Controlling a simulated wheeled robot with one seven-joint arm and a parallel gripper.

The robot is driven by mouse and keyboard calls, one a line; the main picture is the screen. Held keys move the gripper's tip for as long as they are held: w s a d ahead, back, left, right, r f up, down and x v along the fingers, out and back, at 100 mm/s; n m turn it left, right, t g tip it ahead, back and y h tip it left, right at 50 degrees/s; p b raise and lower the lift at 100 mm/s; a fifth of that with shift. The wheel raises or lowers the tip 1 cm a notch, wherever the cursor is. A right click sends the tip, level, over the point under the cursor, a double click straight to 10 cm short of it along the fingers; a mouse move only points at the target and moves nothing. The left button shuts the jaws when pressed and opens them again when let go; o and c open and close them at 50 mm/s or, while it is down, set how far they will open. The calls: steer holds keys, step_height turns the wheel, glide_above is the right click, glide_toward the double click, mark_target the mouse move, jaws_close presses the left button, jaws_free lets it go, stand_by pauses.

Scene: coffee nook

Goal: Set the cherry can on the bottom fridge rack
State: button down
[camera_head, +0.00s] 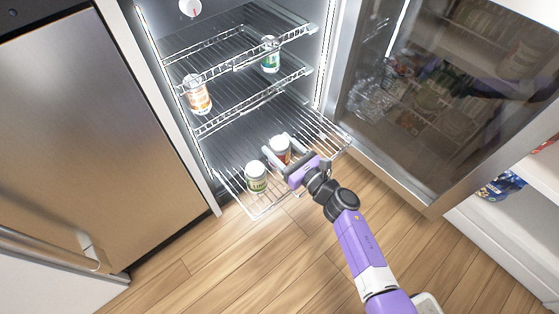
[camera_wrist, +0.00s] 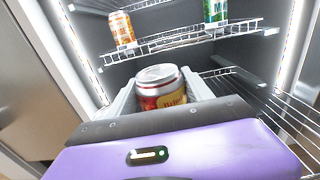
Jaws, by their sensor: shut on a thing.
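My gripper (camera_head: 279,156) is shut on a can with a silver top and a red and yellow label, which I take for the cherry can (camera_head: 281,147); it also shows upright between the fingers in the wrist view (camera_wrist: 162,87). Its label is only partly visible. The bottom fridge rack (camera_head: 325,132) is pulled out, and the held can is over it; I cannot tell whether its base touches the wires. A whitish can with a green label (camera_head: 256,177) stands on this rack, left of and nearer than my gripper.
An orange can (camera_head: 198,95) and a green can (camera_head: 270,54) stand on the middle rack (camera_head: 240,101); they also show in the wrist view. The glass fridge door (camera_head: 385,155) is open at the right. The bottom rack has free room right of my gripper.

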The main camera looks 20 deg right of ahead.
mark_target(286, 163)
steer(key=shift+f+b, duration=1.3)
steer(key=shift+f, duration=0.95)
steer(key=shift+f, duration=0.2)
steer(key=c, duration=0.7)
jaws_free()
steer(key=shift+r, duration=0.1)
steer(key=shift+s, duration=0.2)
steer(key=p+v, duration=0.3)
steer(key=v, duration=0.8)
steer(key=shift+s, duration=0.25)
